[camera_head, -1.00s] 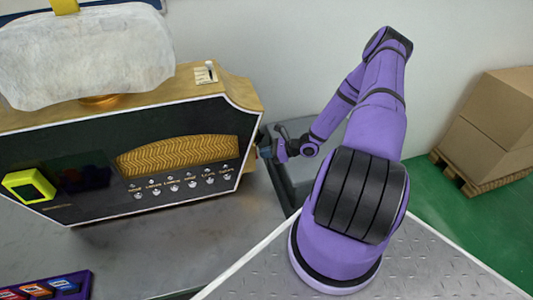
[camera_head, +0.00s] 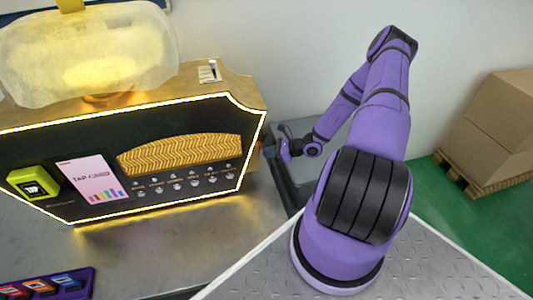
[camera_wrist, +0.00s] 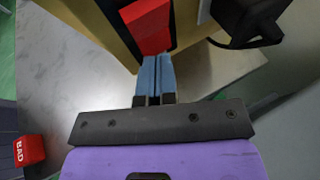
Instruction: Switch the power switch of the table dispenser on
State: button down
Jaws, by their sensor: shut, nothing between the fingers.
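The table dispenser (camera_head: 95,125) stands on the table at the left in the head view. Its front outline, tap screen and cloudy top are lit. The red power switch (camera_wrist: 147,27) is on the dispenser's side (camera_wrist: 108,22) in the wrist view and looks tilted. It is hidden in the head view. My gripper (camera_wrist: 154,62) is shut and empty, its blue fingertips just below the switch's lower end. I cannot tell whether they touch it. In the head view my gripper is beside the dispenser's right side, its fingers mostly hidden.
A black plug-like part (camera_wrist: 245,22) sits right of the switch, close to my fingers. A purple tray (camera_head: 85,283) with small cards lies on the table's front left. Cardboard boxes (camera_head: 487,125) stand at the far right.

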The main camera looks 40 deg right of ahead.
jog(key=v, duration=0.7)
jog(key=shift+s+d+r, duration=0.15)
jog(key=shift+s+d, duration=0.1)
dwell(0.4)
dwell(0.5)
